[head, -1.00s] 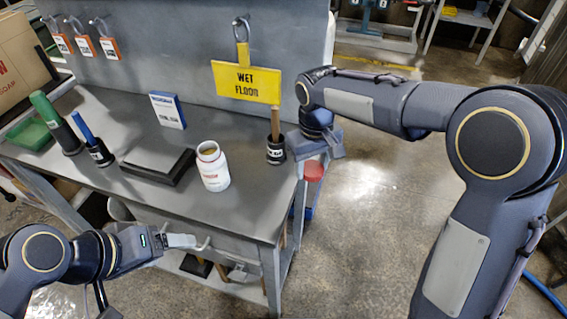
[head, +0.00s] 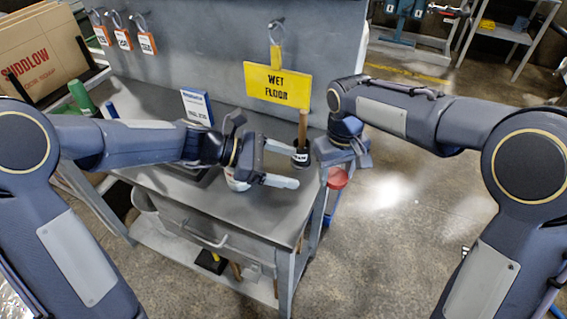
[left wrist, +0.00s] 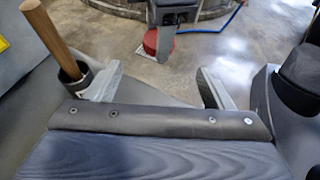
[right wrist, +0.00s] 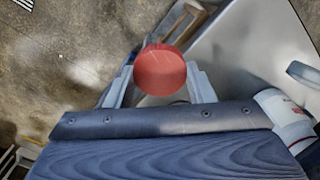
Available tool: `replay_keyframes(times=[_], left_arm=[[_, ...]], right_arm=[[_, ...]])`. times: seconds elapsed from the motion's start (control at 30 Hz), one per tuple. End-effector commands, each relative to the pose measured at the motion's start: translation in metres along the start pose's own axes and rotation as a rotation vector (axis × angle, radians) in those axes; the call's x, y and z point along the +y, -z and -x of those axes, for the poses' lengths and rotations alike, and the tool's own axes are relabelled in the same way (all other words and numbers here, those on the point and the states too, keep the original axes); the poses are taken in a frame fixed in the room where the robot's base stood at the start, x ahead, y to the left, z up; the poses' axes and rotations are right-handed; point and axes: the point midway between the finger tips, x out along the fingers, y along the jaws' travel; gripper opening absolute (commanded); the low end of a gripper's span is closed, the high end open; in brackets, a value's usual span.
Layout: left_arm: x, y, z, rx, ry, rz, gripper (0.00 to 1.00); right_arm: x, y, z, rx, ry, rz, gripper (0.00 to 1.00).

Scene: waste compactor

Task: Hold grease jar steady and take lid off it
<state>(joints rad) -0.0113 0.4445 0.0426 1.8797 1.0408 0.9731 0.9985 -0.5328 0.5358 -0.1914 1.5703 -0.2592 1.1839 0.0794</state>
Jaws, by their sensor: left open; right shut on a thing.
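The white grease jar (head: 237,184) stands on the bench, mostly hidden behind my left gripper in the head view. It also shows at the right edge of the right wrist view (right wrist: 283,112), with a red mark on its side. My left gripper (head: 287,164) is open, its fingers spread level over the bench in front of the jar, with nothing between them. My right gripper (head: 341,160) is shut on the round red lid (right wrist: 160,73), which is away from the jar. The lid also shows below that gripper in the head view (head: 337,178), beyond the bench's right edge.
A black cup with a wooden handle (head: 303,130) stands near the bench's right end, close to both grippers. A yellow wet floor sign (head: 277,85) hangs behind. A blue-and-white card (head: 197,106) and a green bottle (head: 82,98) stand further left. Open floor lies right.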

Motion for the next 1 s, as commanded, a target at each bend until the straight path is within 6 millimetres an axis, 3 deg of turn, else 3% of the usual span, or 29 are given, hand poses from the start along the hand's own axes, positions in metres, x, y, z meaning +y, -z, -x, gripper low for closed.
replay_keyframes(times=[0.17, 0.6, 0.8, 1.0], left_arm=[[0.0, 0.0, -0.019, -0.004, 0.005, 0.011, 0.75], [0.0, 0.0, -0.099, -0.003, 0.004, 0.008, 0.75], [0.0, -0.001, -0.116, -0.003, 0.002, 0.006, 0.75], [0.001, 0.0, -0.12, -0.002, 0.0, 0.006, 0.75]], right_arm=[[0.0, 0.0, 0.0, 0.0, 0.0, 0.0, 0.21], [0.0, 0.0, 0.0, 0.0, 0.0, 0.0, 0.21], [0.0, 0.0, 0.0, 0.0, 0.0, 0.0, 0.21], [0.0, 0.0, 0.0, 0.0, 0.0, 0.0, 0.21]])
